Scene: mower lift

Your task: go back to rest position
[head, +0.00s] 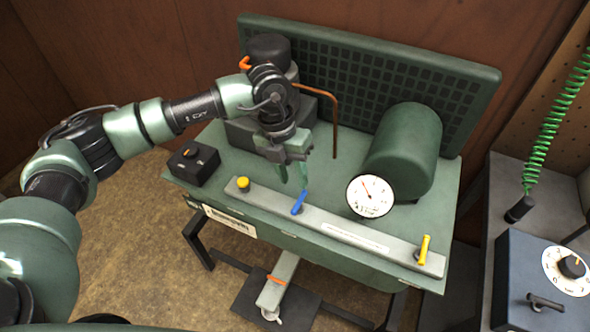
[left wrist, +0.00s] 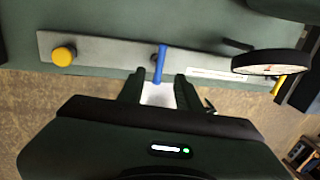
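My left arm reaches in from the left in the head view. Its gripper (head: 293,178) points down over the green bench unit, just behind and above the blue lever (head: 299,202). The gripper is open, with a gap between its fingers and nothing held. In the left wrist view, the two fingers of the left gripper (left wrist: 159,86) stand apart, and the blue lever (left wrist: 161,63) shows between and beyond their tips. I cannot tell whether a finger touches the lever. My right gripper is in neither view.
A grey strip (head: 335,234) carries a yellow knob (head: 243,184), the blue lever and a yellow lever (head: 423,250). A gauge (head: 369,196), green cylinder (head: 405,148) and copper pipe (head: 335,120) stand close by. A dark box (head: 194,164) sits left, a dial box (head: 540,285) right.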

